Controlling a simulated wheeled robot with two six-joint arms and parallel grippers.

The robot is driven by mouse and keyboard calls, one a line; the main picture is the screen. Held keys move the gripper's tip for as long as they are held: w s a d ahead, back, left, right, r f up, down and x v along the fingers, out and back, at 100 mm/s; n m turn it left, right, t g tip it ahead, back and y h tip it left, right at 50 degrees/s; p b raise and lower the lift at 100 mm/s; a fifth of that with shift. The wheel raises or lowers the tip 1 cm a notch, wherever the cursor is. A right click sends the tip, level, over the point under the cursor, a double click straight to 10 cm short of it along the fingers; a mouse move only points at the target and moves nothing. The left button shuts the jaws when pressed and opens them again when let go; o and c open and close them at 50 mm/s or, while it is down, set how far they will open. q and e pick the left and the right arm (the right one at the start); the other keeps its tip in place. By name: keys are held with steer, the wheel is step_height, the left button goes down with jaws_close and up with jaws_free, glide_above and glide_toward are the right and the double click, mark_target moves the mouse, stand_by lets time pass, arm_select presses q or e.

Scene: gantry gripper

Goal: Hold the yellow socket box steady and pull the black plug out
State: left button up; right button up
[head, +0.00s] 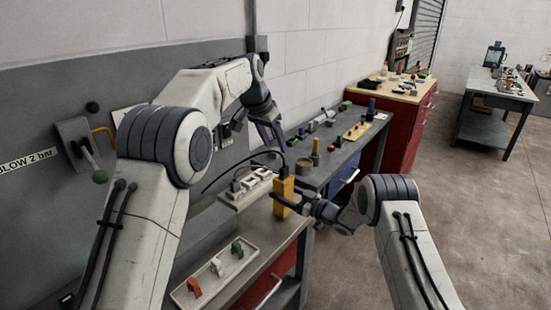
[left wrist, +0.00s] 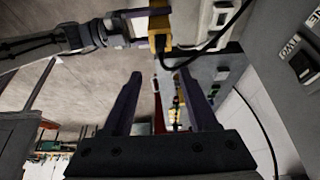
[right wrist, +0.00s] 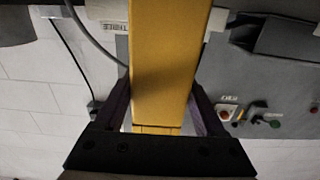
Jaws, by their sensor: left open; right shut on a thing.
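The yellow socket box (head: 283,197) stands upright at the edge of the near bench. My right gripper (head: 308,199) is shut on it from the right. In the right wrist view the yellow box (right wrist: 165,60) fills the space between the fingers of my right gripper (right wrist: 158,95). The black plug (head: 284,171) appears to sit in the top of the box, small and dark, with a black cable arching away to the left. My left gripper (head: 272,140) is open and empty, above the plug and apart from it. In the left wrist view the yellow box (left wrist: 160,38) lies beyond the open fingers.
A white socket strip (head: 250,186) lies behind the box. A farther bench with several small tools, including a yellow strip (head: 357,131), stands behind. The black cable (left wrist: 205,62) loops near my left gripper.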

mark_target(283, 167)
arm_select(q)
steer(key=x, duration=1.1)
steer(key=shift+a+f, duration=0.1)
steer(key=shift+f, duration=0.15)
jaws_close()
steer(key=shift+r, duration=1.6)
steer(key=shift+r, duration=1.45)
